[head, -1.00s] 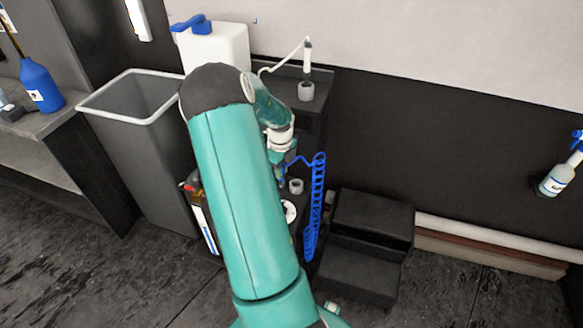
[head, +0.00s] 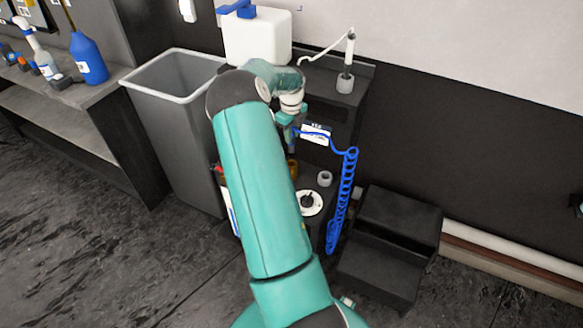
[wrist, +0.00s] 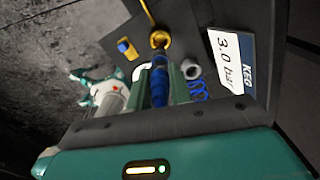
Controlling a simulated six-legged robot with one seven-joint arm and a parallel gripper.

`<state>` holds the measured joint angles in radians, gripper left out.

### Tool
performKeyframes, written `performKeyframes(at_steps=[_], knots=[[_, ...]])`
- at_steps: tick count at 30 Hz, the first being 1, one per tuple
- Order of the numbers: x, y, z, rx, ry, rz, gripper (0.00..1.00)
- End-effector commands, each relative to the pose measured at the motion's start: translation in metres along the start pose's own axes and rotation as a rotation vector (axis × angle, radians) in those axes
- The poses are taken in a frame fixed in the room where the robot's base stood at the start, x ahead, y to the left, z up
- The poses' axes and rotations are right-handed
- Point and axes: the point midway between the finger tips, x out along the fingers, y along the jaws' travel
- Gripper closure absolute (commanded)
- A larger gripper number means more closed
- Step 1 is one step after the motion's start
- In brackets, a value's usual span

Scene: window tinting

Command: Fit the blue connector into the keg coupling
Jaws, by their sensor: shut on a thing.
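My gripper (wrist: 160,82) is shut on the blue connector (wrist: 158,88), which sits between its two fingers with its narrow end pointing away from the wrist. In the head view my gripper (head: 287,120) hangs over the dark cart, partly behind my arm. The coiled blue hose (head: 345,195) runs up to the connector. A brass ring-shaped fitting (wrist: 159,40), which looks like the keg coupling, lies just beyond the connector's tip in the wrist view. It also shows in the head view (head: 293,170), below the gripper. The connector looks apart from it; the exact gap is unclear.
A keg label (wrist: 231,62) reads 3.0 bar. A grey ring holder (head: 325,178) and a white disc (head: 311,203) are on the cart. A grey bin (head: 175,120) stands left, a black step stool (head: 385,245) right. A white jug (head: 257,38) is behind.

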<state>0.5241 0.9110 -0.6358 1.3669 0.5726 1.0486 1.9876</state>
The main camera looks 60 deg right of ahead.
Motion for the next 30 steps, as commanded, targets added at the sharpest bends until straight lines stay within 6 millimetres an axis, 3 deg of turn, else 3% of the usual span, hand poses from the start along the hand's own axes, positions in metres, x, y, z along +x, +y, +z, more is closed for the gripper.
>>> performKeyframes(at_steps=[9,19,30], knots=[[0.051,-0.001,0.0,0.0,0.003,0.002,1.0],[0.092,-0.001,0.0,0.0,0.002,0.001,1.0],[0.1,-0.001,0.001,0.0,0.0,0.0,1.0]])
